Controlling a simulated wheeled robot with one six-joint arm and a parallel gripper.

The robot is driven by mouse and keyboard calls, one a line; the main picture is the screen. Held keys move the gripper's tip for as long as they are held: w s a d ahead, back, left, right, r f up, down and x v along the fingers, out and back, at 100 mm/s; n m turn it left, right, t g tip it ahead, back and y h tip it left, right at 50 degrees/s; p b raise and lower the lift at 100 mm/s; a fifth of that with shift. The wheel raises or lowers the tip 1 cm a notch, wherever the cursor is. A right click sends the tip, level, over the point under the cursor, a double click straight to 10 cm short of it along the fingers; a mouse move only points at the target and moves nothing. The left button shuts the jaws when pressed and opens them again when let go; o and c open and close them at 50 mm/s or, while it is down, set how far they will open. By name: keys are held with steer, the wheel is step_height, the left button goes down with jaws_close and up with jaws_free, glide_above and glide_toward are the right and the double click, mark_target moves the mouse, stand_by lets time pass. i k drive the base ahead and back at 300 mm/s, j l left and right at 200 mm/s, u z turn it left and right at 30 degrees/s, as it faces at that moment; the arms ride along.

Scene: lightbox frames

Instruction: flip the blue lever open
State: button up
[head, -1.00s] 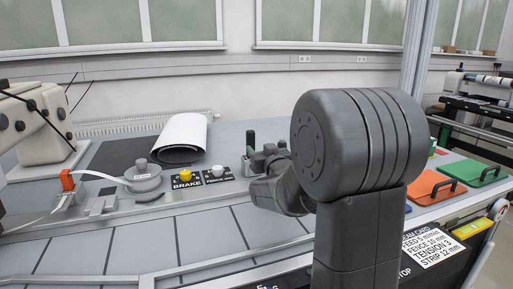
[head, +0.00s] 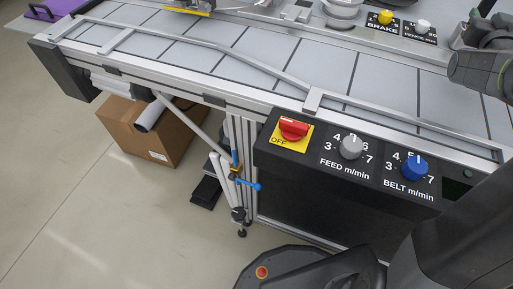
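The blue lever (head: 249,185) shows in the head view below the front edge of the conveyor table, beside its leg. It is a short, slightly tilted bar with a round end, on a small fitting with brass-coloured and blue parts. I cannot tell from this distance how the lever is set. My gripper (head: 488,32) is at the upper right edge of the view, over the table top and far from the lever. It is partly cut off, and its fingers cannot be made out.
The control panel (head: 350,170) with a red switch (head: 294,129) and a blue knob (head: 414,168) lies right of the lever. A cardboard box (head: 150,135) stands on the floor under the table. The floor (head: 110,220) at lower left is clear. My base shows at the bottom.

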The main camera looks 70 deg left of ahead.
mark_target(258, 186)
steer(key=u, duration=3.25)
steer(key=z, duration=3.3)
steer(key=k+l, duration=0.2)
steer(key=l, duration=0.2)
steer(key=k+l, duration=0.2)
steer(key=l, duration=0.15)
steer(key=k+l, duration=0.2)
steer(key=l, duration=0.2)
steer(key=k+l, duration=0.25)
steer(key=l, duration=0.15)
steer(key=k+l, duration=0.2)
steer(key=l, duration=0.2)
steer(key=k+l, duration=0.2)
steer(key=l, duration=0.15)
